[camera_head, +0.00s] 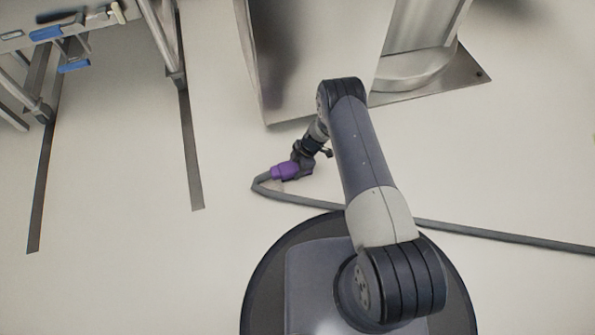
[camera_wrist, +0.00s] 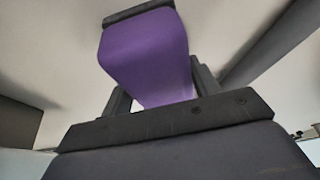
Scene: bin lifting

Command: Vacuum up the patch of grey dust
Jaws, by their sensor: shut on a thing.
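My gripper (camera_head: 294,168) is low over the floor, left of my arm, and shut on a purple vacuum handle (camera_head: 284,172). In the wrist view the purple handle (camera_wrist: 145,55) sits between the two dark fingers (camera_wrist: 160,92), with a dark band at its far end. A grey hose (camera_head: 500,238) leads from the handle, bends sharply at the left, and runs across the floor to the right edge. A grey tube, likely the hose, also shows in the wrist view (camera_wrist: 268,50). I cannot make out the grey dust in either view.
A metal cabinet-like body (camera_head: 315,60) stands just beyond my gripper, with a steel base plate (camera_head: 445,90) to its right. A metal frame with blue parts (camera_head: 75,66) is at the upper left. Dark strips (camera_head: 188,150) lie on the pale floor. The floor at lower left is clear.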

